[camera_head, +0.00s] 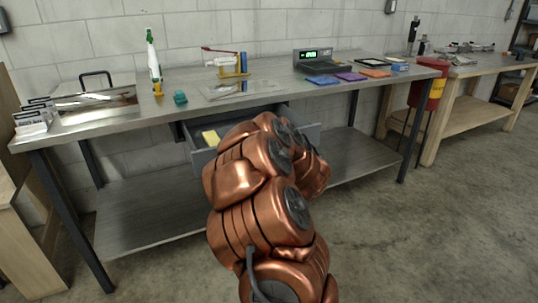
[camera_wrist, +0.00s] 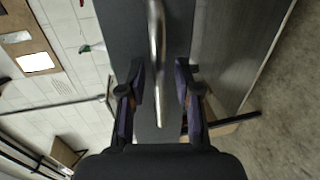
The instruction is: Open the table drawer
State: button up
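The grey metal table (camera_head: 215,105) stands against the wall. Its drawer (camera_head: 202,157) is pulled partly out under the tabletop, and a yellow item (camera_head: 210,137) shows inside it. My copper arm covers much of the drawer front and hides my gripper in the head view. In the wrist view the dark drawer front (camera_wrist: 118,30) has a curved metal handle (camera_wrist: 157,30). My gripper (camera_wrist: 160,65) is open, with one finger on each side of the handle. Gaps show between the handle and both fingers.
The tabletop holds a green-and-white bottle (camera_head: 153,62), a scale with a lit display (camera_head: 314,60) and coloured packs (camera_head: 351,76). A lower shelf (camera_head: 150,215) runs below the drawer. A red bin (camera_head: 428,90) and wooden bench (camera_head: 465,110) stand right. The front-right floor is clear.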

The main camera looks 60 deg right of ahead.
dwell(0.3)
jog(key=v, duration=1)
jog(key=shift+s, duration=0.2)
jog(key=shift+v, duration=0.8)
jog(key=shift+w+r, duration=0.1)
jog(key=shift+w, duration=0.05)
dwell(0.3)
